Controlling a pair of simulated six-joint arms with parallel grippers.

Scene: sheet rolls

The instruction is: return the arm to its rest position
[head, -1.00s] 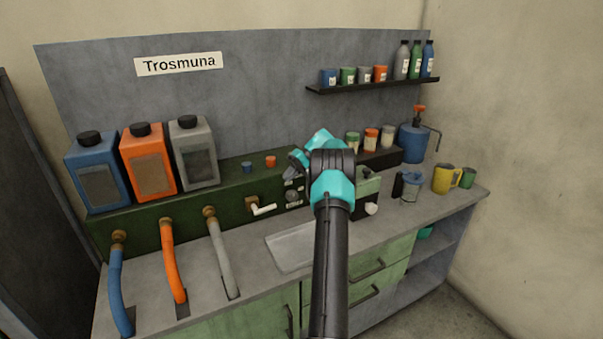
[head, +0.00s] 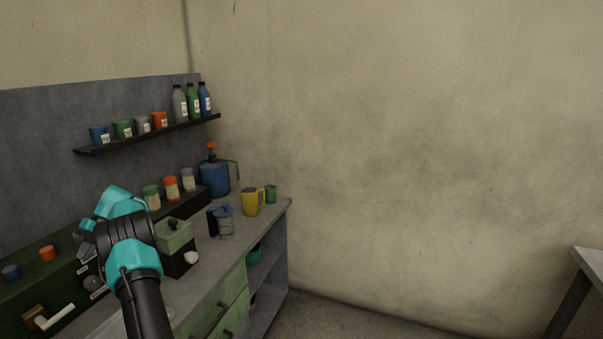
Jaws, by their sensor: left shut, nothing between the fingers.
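My left arm rises from the bottom left of the head view, black with teal joints. Its gripper (head: 87,241) is shut and empty, in front of the dark green back unit at the left of the counter (head: 205,285). The fingertips are small and partly covered by the wrist. My right gripper is not in view.
A green-topped box (head: 174,236) stands just right of my wrist. Beyond it are a glass with a blue cloth (head: 224,222), a yellow mug (head: 252,202) and a blue pump container (head: 214,178). A shelf (head: 150,137) hangs above. The floor at right looks clear, before a table (head: 590,262).

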